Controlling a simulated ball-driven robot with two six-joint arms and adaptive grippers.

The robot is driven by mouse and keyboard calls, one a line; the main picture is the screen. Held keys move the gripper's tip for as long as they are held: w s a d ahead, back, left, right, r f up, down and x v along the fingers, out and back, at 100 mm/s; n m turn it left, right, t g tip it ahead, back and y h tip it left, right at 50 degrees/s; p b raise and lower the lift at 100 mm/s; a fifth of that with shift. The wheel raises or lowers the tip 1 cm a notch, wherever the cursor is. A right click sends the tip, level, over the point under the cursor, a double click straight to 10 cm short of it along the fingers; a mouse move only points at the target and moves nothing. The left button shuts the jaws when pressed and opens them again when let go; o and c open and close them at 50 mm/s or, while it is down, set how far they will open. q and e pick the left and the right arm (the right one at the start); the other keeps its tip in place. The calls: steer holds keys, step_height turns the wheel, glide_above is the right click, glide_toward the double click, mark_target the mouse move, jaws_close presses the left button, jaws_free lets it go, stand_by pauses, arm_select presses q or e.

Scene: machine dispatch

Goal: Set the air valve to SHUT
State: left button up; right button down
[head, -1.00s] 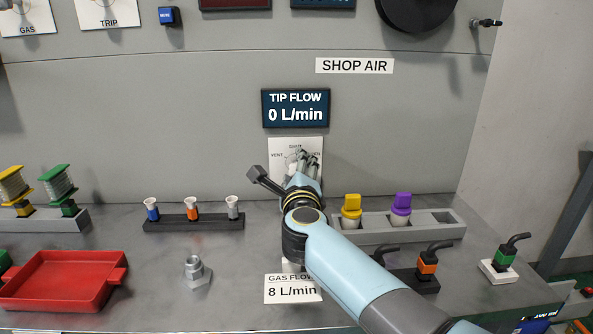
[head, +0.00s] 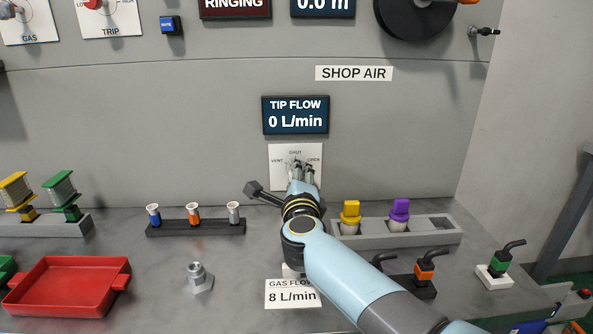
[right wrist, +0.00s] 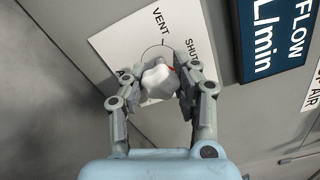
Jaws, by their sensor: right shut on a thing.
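The air valve is a pale grey knob (right wrist: 158,80) on a white label plate (head: 282,153) under the TIP FLOW display. The plate reads VENT at left, SHUT at top and OPEN at right in the head view. In the right wrist view a small red mark on the knob faces roughly toward the word SHUT; OPEN is hidden there. My right gripper (right wrist: 160,91) is shut on the knob, one finger on each side. In the head view the right gripper (head: 302,172) covers most of the knob. My left gripper is not in view.
The TIP FLOW display (head: 296,115) reads 0 L/min. A GAS FLOW card (head: 293,293) reads 8 L/min. On the bench are a red tray (head: 70,286), a dark rack of nozzles (head: 195,228) and a grey holder (head: 440,232) with yellow and purple-capped pieces.

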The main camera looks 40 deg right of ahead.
steer(key=n+p, duration=0.4)
steer(key=n, duration=0.1)
steer(key=shift+r+n, duration=0.15)
steer(key=shift+n, duration=0.15)
steer(key=shift+n+p, duration=1.55)
steer(key=shift+n, duration=0.45)
steer(key=shift+f, duration=0.2)
steer(key=c, duration=0.9)
jaws_free()
steer(key=shift+c, duration=0.2)
steer(key=v, duration=1.2)
steer(key=shift+a+f, duration=0.1)
